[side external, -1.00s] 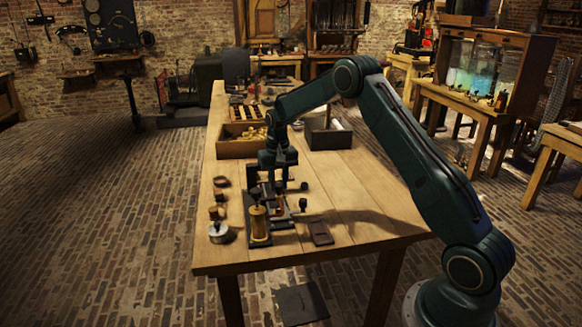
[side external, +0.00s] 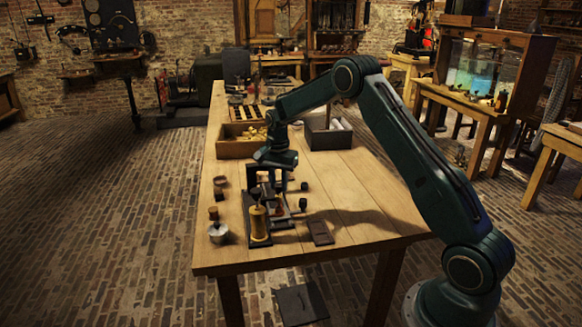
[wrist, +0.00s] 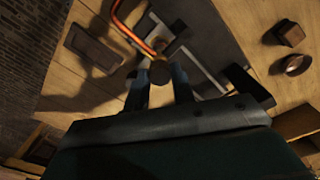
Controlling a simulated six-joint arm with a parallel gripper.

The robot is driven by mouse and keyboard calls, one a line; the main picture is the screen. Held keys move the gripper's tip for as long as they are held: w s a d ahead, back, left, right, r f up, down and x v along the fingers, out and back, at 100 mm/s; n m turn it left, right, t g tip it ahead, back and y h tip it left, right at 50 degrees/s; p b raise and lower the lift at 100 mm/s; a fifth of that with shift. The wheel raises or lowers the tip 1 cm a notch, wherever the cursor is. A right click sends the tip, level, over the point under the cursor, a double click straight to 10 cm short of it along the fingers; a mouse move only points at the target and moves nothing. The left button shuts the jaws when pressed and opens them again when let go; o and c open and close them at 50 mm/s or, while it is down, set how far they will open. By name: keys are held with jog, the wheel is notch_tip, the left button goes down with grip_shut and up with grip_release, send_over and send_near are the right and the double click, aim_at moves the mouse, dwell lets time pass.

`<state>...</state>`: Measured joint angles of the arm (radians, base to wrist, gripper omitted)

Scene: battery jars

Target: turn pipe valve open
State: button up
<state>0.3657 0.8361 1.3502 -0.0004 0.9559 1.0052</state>
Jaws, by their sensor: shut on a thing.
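The valve apparatus (side external: 282,224) stands on a dark base on the bench, with a brass cylinder (side external: 258,222) at its front. In the wrist view a bent orange-copper pipe (wrist: 134,34) runs to a dark, round-ended valve handle (wrist: 160,72). My gripper (wrist: 161,76) has one finger on each side of this handle and is shut on it. In the side view my gripper (side external: 277,184) points down over the back part of the apparatus. The fingers partly hide the handle, and how far the valve is turned cannot be told.
A wooden box (side external: 236,149) and a grey tray (side external: 330,139) stand behind the apparatus. A dark flat block (side external: 320,232) lies to its right. A metal-topped jar (side external: 219,233) and small round pieces (side external: 220,182) stand to its left. The bench's right side is clear.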

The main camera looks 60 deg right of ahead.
aim_at(279, 185)
dwell(0.4)
jog(key=o, duration=1)
jog(key=shift+r, duration=0.15)
notch_tip(279, 185, up, 14)
jog(key=shift+f, duration=0.2)
jog(key=shift+r, duration=0.1)
